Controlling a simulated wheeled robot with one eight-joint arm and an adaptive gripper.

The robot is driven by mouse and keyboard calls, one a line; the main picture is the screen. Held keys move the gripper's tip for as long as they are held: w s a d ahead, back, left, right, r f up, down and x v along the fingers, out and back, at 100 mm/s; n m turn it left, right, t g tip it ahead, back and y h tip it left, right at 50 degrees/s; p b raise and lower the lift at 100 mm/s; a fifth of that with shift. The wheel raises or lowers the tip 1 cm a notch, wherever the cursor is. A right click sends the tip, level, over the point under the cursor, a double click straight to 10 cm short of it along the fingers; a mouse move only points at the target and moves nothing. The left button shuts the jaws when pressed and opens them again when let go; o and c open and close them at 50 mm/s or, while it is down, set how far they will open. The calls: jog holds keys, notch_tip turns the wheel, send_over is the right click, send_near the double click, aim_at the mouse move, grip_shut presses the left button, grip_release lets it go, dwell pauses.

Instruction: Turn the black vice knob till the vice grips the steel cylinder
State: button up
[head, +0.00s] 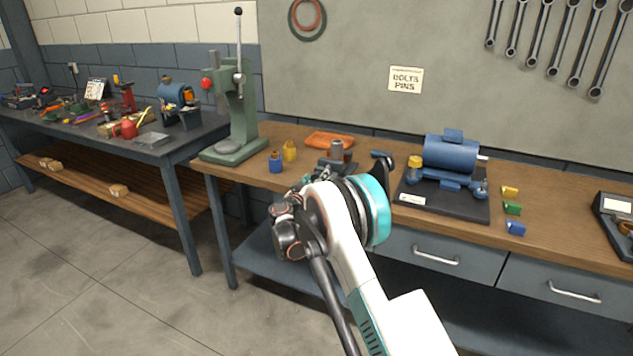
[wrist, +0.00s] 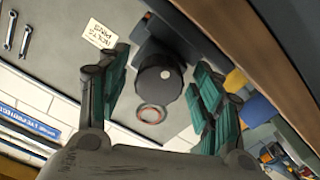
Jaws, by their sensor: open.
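The vice (head: 322,170) is a dark block on the wooden bench, partly hidden behind my arm in the head view. The steel cylinder (head: 337,150) stands upright at it, a short grey post; its contact with the jaws cannot be made out. In the wrist view, the round black knob (wrist: 156,86) shows end-on with a pale dot on its face. My gripper (wrist: 158,92) is open, with one teal-padded finger on each side of the knob in the picture. Gaps show on both sides. In the head view my arm hides the knob.
A green press (head: 235,110) stands left of the vice, with blue (head: 275,162) and yellow (head: 290,151) pieces nearby. An orange cloth (head: 330,140) lies behind. A blue motor (head: 450,158) on a dark base stands to the right. Drawers (head: 437,255) form the bench front.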

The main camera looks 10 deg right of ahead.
jog(key=shift+a, duration=0.1)
jog(key=v, duration=1.2)
jog(key=s+d+r+g+y, duration=0.25)
jog(key=s+d+r, duration=0.4)
jog(key=s, duration=0.35)
jog(key=s+d+r+g+y, duration=0.25)
jog(key=s+d+r, duration=0.25)
jog(key=s+r, duration=0.35)
jog(key=s+a+f+y, duration=0.1)
jog(key=s+y, duration=0.1)
jog(key=s, duration=0.8)
jog(key=s+a+f+n+g+y, duration=0.1)
jog(key=s, duration=1)
jog(key=s+a+f+n+g+y, duration=0.1)
jog(key=s+a+f+y, duration=0.1)
jog(key=s, duration=0.9)
jog(key=shift+y, duration=0.3)
